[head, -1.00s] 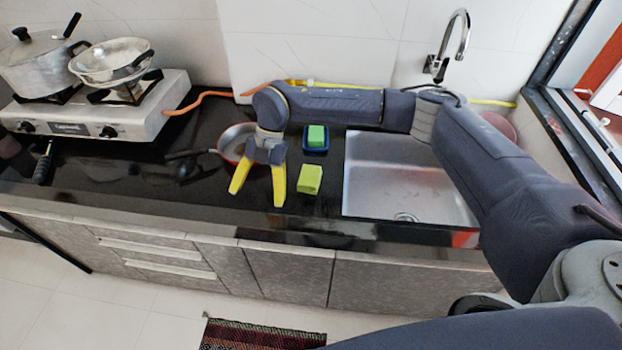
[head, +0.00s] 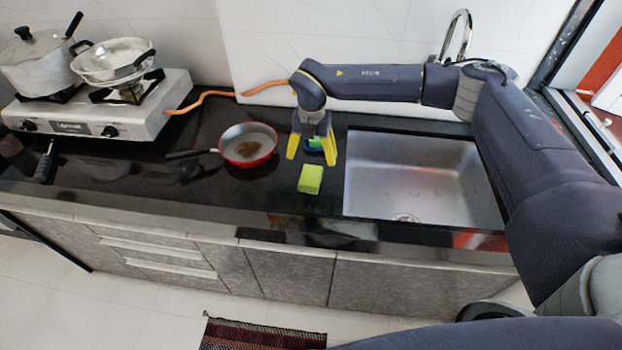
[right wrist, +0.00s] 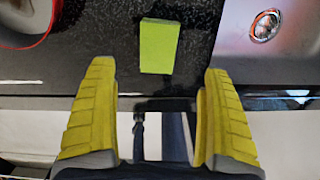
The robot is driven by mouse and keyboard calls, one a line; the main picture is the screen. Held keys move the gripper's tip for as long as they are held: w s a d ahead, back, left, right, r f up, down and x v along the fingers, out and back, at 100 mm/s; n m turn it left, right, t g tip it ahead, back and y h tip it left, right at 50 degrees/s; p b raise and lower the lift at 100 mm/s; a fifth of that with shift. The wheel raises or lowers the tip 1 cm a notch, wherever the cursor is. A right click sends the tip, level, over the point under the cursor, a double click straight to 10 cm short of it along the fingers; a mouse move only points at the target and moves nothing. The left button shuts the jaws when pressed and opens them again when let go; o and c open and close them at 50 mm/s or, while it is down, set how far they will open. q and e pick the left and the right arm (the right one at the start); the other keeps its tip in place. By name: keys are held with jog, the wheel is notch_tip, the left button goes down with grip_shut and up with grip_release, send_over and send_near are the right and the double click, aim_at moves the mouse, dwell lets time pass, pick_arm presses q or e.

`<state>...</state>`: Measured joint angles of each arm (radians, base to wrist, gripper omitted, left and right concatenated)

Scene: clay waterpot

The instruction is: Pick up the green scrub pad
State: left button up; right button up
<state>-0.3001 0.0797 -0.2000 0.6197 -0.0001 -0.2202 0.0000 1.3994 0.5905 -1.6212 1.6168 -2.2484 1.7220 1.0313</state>
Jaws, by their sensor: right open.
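A lime-green block (head: 311,179), which looks like a scrub pad, lies on the black counter just left of the sink. In the right wrist view the block (right wrist: 159,46) is beyond the fingertips, centred between them. A second, deeper green block (head: 315,142) lies in a blue dish behind and is mostly hidden by my right gripper. My right gripper (head: 311,160) is open and empty, pointing down, its yellow fingertips just behind the lime block in the head view. I cannot tell its exact height. My left gripper is not in view.
The steel sink (head: 425,180) is right of the block. A red pan (head: 247,146) with its handle to the left stands on the counter left of my gripper. A stove (head: 110,118) with pots is at far left. An orange hose (head: 205,94) runs along the back.

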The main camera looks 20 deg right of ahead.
aim_at(311, 175)
jog(key=shift+a+f, duration=0.15)
jog(key=shift+f, duration=4.9)
jog(key=c, duration=1.1)
